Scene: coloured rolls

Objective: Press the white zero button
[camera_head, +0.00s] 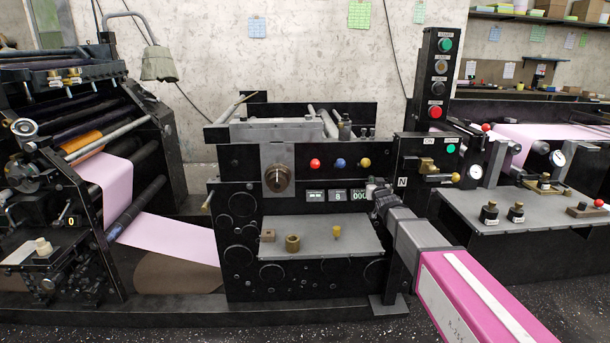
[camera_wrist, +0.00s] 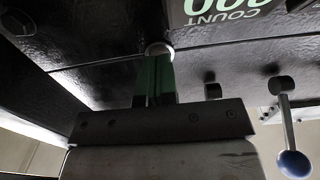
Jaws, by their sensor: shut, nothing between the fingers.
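My gripper (camera_head: 374,191) is at the front of the black machine, just right of the count display (camera_head: 360,195). In the wrist view its green fingers (camera_wrist: 155,78) are shut and empty, pointing at the panel. The white button (camera_wrist: 158,46) shows there as a pale round rim right at the fingertips, and the fingers hide most of it. I cannot tell whether they touch it or whether it is pushed in. The display beside it, upside down in the wrist view (camera_wrist: 220,8), reads zeros above the word COUNT.
Red (camera_head: 315,163), blue (camera_head: 340,163) and yellow (camera_head: 365,162) knobs sit above the displays. A grey shelf (camera_head: 320,248) with small brass parts lies below my gripper. A tall button box (camera_head: 437,75) stands to the right. A blue-tipped lever (camera_wrist: 292,160) is near my fingers.

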